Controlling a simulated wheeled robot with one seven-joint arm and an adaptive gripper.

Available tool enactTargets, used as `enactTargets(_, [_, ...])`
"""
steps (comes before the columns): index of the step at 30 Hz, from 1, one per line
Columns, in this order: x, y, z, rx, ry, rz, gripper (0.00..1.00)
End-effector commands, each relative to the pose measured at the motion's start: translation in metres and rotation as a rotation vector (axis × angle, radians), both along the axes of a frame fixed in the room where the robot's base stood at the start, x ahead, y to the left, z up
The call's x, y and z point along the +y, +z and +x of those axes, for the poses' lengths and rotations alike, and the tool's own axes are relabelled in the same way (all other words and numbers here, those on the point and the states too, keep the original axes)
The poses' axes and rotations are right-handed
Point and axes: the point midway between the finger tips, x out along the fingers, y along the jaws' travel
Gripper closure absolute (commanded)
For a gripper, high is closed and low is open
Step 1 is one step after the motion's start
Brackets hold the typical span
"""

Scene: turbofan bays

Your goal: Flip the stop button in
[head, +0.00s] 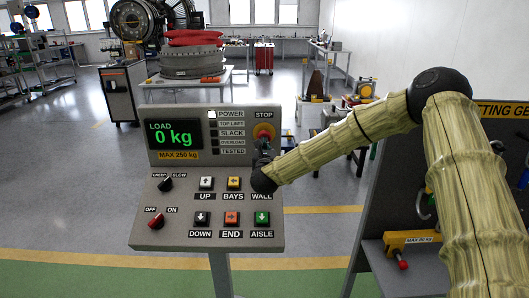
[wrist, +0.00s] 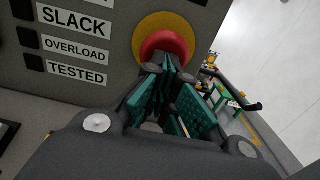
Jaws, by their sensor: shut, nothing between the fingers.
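The stop button (head: 264,131) is a red knob on a yellow round base, at the upper right of the grey control panel (head: 165,240), under the STOP label. It also shows in the wrist view, where the red knob (wrist: 165,45) sits in the yellow ring. My gripper (head: 264,150) is shut and empty, with its fingertips right at the lower part of the button. In the wrist view the closed fingers (wrist: 168,72) overlap the knob's lower edge; whether they touch it I cannot tell. The button's lower part is hidden by the fingers.
The panel has a LOAD display (head: 173,137) reading 0 kg, a lit POWER lamp (head: 212,114), two rotary switches and several push buttons (head: 206,183) below my gripper. A dark board with a yellow hoist part (head: 412,239) stands at right. Open floor lies left of the panel.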

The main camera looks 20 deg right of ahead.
Motion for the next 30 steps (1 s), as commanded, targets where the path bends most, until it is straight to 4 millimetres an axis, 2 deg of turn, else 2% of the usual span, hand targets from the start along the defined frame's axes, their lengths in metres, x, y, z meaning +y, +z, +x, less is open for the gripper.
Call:
enactTargets(1, [-0.001,-0.005,0.002,-0.002,-0.001,0.001,1.00])
enactTargets(7, [-0.003,-0.001,0.007,-0.001,0.000,0.001,1.00])
enactTargets(20, [-0.002,0.002,0.007,-0.004,0.000,0.000,1.00])
enactTargets(25, [0.005,-0.002,0.001,-0.003,0.006,0.000,1.00])
enactTargets(30, [0.021,-0.004,-0.013,-0.001,0.017,0.001,1.00])
